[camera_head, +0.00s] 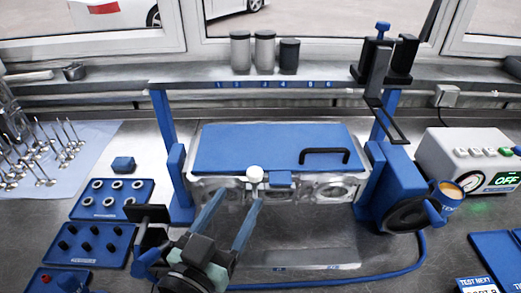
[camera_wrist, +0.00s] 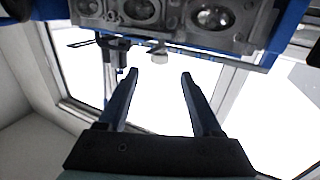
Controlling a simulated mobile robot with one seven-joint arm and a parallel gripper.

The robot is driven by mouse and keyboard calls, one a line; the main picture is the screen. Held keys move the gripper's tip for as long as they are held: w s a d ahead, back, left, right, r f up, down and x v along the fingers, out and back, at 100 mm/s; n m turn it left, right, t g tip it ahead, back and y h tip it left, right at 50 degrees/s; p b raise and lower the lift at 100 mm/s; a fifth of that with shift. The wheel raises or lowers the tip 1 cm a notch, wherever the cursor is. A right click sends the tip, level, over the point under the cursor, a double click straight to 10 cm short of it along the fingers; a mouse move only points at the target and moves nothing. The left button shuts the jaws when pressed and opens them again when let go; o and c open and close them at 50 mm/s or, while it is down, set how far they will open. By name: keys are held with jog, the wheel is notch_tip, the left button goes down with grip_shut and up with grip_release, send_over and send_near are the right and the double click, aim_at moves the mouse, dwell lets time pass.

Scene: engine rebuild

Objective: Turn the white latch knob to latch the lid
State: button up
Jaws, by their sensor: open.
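The white latch knob (camera_head: 254,174) sits at the front edge of the blue lid (camera_head: 255,147), left of its middle. The lid lies flat and closed over the grey metal engine part (camera_head: 322,189) and has a black handle (camera_head: 324,156). My gripper (camera_head: 234,197) is open, its two blue fingers reaching up toward the knob from the front left. In the wrist view the knob (camera_wrist: 159,55) hangs beyond and between the open fingertips (camera_wrist: 158,75). The fingers appear empty and apart from the knob.
Blue trays with rings (camera_head: 108,199) and black plugs (camera_head: 88,244) lie at the left. Blue stand posts flank the lid, with a black wheel (camera_head: 408,214) at the right. A grey box reading OFF (camera_head: 460,158) stands at the far right. Canisters (camera_head: 265,52) line the back shelf.

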aim_at(258, 168)
jog(key=p+x, duration=0.2)
jog(key=x, duration=0.8)
jog(key=shift+d+r+p, duration=0.1)
jog(key=shift+r+p, duration=0.1)
jog(key=shift+p, duration=0.15)
jog(key=shift+x, duration=0.75)
jog(key=shift+f, duration=0.15)
grip_shut()
